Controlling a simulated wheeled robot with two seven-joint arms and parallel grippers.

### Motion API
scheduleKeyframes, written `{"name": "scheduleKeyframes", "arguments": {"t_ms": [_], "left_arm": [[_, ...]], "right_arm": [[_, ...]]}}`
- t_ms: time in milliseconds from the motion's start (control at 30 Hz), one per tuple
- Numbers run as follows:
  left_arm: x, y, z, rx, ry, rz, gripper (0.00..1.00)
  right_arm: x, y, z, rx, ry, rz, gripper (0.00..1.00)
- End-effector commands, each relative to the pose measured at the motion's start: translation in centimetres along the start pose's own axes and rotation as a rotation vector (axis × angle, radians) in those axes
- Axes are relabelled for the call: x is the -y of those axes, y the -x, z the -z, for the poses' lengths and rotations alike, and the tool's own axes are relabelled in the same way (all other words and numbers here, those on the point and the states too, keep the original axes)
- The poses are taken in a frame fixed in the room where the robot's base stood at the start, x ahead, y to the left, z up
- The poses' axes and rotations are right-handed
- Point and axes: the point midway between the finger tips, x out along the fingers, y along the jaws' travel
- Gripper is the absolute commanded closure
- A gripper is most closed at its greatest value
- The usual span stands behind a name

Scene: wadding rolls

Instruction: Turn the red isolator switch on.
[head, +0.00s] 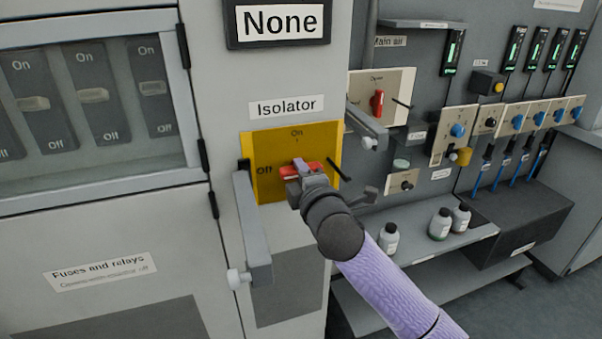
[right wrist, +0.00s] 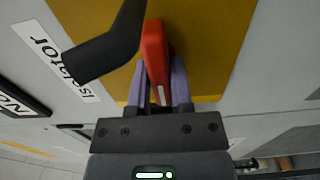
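The red isolator switch (head: 290,171) sits on a yellow plate (head: 266,146) marked "On" at the top and "Off" at the left. Its handle lies roughly level, towards the "Off" side. My right gripper (head: 302,167) is at the switch, coming from the lower right. In the right wrist view the red handle (right wrist: 155,50) stands between my two purple fingers (right wrist: 160,85), which appear to press on both its sides. The fingers hide part of the handle. My left gripper is in neither view.
A grey bar with a white knob (head: 252,230) hangs at the plate's lower left. A dark bar (right wrist: 105,45) crosses close beside the handle in the right wrist view. A second panel with a red switch (head: 378,103) and a shelf with bottles (head: 440,224) stand to the right.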

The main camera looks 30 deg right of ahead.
Motion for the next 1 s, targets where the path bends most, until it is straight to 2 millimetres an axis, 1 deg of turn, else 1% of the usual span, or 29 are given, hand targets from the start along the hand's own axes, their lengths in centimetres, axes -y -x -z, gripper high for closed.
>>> {"name": "scheduleKeyframes", "arguments": {"t_ms": [300,467,667,1000], "left_arm": [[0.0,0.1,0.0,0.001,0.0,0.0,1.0],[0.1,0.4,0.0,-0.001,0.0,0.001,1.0],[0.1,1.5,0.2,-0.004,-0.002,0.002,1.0],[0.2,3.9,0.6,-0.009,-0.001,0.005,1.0]], "right_arm": [[0.1,0.0,0.0,0.0,-0.004,0.002,1.0],[-0.1,0.0,0.0,0.0,-0.039,0.002,1.0],[-0.2,0.0,0.0,0.0,-0.156,0.003,1.0],[-0.4,0.1,0.0,0.001,-0.47,0.005,1.0]]}}
